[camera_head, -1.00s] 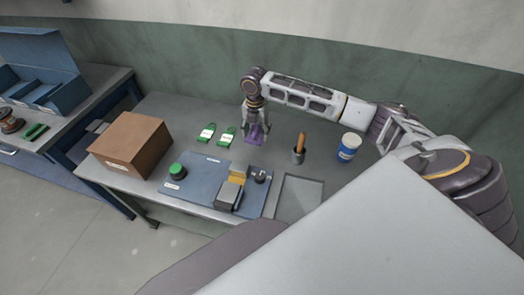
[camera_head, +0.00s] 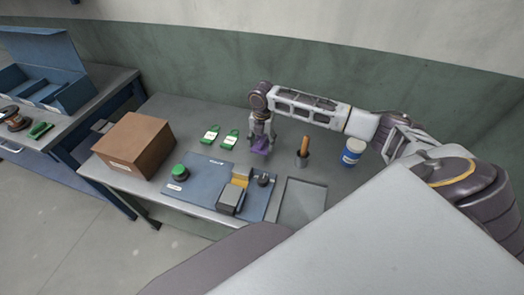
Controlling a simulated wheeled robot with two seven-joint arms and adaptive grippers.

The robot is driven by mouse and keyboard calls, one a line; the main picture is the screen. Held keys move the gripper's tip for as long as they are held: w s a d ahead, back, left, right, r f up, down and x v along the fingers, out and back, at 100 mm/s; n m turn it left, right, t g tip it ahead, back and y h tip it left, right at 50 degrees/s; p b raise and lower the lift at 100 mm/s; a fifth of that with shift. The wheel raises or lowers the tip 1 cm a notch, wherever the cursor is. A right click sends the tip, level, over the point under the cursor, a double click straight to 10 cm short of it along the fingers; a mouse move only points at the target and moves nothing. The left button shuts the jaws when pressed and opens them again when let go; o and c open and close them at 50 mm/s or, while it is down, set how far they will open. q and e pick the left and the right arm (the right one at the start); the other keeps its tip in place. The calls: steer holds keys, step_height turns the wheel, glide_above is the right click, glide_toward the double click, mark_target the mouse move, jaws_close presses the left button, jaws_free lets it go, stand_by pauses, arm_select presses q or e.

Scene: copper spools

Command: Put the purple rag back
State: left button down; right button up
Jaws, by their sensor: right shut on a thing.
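The purple rag (camera_head: 261,146) is between the fingers of my right gripper (camera_head: 262,140), which is shut on it and points down. The rag is at or just above the grey table, behind the blue mat and left of the cup with the wooden handle. I cannot tell whether the rag touches the table. My left gripper is not in view.
A grey cup with a wooden handle (camera_head: 303,153) and a blue-white tub (camera_head: 352,152) stand right. Two green-white tags (camera_head: 229,139) lie left. The blue mat (camera_head: 205,186) bears a green button and a grey-yellow device. A grey tray (camera_head: 304,197) and brown box (camera_head: 133,146) flank it.

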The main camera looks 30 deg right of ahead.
steer(key=shift+f, duration=2.75)
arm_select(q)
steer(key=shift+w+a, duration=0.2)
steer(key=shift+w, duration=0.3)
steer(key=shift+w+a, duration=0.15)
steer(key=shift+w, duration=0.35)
arm_select(e)
steer(key=o, duration=1)
steer(key=shift+f, duration=0.1)
